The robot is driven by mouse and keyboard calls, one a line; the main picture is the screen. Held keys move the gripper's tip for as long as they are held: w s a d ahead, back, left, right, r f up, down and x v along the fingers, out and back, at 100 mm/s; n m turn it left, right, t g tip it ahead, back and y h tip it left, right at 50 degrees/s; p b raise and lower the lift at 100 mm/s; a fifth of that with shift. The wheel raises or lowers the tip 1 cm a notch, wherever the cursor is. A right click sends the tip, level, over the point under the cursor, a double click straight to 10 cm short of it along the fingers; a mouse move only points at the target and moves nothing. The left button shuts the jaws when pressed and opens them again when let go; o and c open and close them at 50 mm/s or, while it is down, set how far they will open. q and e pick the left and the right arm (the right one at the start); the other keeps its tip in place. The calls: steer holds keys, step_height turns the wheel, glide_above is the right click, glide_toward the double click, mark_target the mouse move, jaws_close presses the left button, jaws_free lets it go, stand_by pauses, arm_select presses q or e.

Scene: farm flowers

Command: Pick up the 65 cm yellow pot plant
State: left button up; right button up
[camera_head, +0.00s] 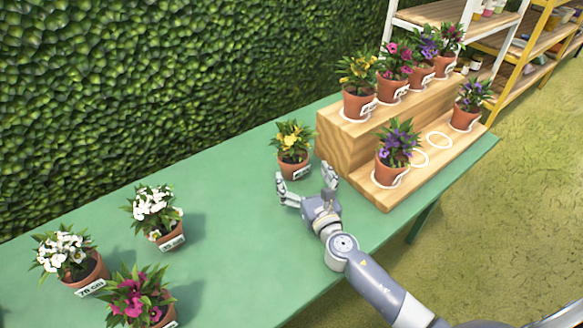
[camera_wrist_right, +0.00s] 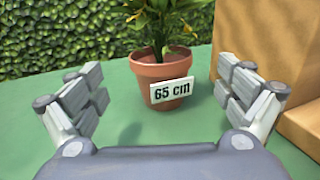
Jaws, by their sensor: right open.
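The yellow pot plant (camera_head: 292,150) stands upright on the green table, left of the wooden stand. In the right wrist view its terracotta pot (camera_wrist_right: 143,75) carries a white label reading 65 cm. My right gripper (camera_head: 308,182) is open and empty, just in front of the pot. In the right wrist view the pot shows beyond and between the spread fingers (camera_wrist_right: 168,92), and they do not appear to touch it. My left gripper is not in view.
A stepped wooden stand (camera_head: 345,149) is close on the right, holding several potted flowers, including another yellow one (camera_head: 357,74) on the upper step. White and pink pots stand on the green table (camera_head: 235,210) at left. A leafy hedge (camera_head: 180,80) is behind.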

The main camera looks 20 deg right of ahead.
mark_target(293, 156)
steer(key=w+b, duration=0.1)
steer(key=w, duration=0.7)
steer(key=shift+w+a+f, duration=0.1)
steer(key=shift+w, duration=0.3)
steer(key=c, duration=1.5)
